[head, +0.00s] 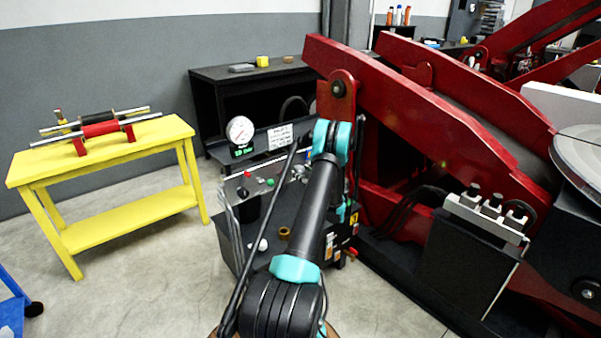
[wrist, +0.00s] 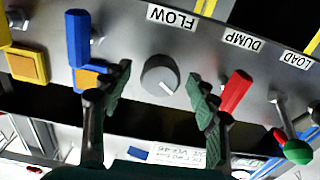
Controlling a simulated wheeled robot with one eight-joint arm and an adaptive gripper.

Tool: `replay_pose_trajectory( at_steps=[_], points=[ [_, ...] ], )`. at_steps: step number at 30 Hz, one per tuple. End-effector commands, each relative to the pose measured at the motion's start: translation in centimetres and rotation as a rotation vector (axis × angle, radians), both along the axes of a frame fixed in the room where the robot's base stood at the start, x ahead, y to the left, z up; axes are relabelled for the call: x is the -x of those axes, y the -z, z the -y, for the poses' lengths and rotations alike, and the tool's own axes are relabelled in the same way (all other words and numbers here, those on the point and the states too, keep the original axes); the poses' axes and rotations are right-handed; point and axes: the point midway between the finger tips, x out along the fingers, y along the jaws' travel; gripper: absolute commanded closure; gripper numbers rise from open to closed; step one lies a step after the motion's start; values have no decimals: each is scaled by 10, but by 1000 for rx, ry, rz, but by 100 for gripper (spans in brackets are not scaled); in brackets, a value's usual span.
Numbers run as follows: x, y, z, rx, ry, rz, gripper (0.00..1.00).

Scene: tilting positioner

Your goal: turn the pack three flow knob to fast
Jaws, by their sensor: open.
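The flow knob (wrist: 160,76) is a round dark grey knob with a pale pointer line towards its lower right in the wrist view. The knob's scale marks cannot be read. My gripper (wrist: 159,84) is open, with one dark green finger left of the knob and one right of it. I see gaps between knob and fingers; depth is unclear. In the head view the power pack's grey panel (head: 236,188) stands beyond my arm, and my gripper cannot be made out there. No pack number is readable.
In the wrist view a blue lever (wrist: 78,38) stands left of the knob, and a red lever (wrist: 236,90) stands close beside my right finger. A green-knobbed lever (wrist: 297,150) is farther right. In the head view a gauge (head: 240,130) rises above the pack, beside the red positioner arm (head: 430,120).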

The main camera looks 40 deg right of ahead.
Motion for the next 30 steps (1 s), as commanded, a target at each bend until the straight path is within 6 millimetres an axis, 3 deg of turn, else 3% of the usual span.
replay_pose_trajectory(
  at_steps=[6, 14, 26, 30],
  points=[
    [-13, 0, -1, 0, 1, 0, 40],
    [-13, 0, -1, 0, 1, 0, 40],
    [-13, 0, -1, 0, 0, 0, 90],
    [-13, 0, -1, -5, 0, 0, 90]
  ],
)
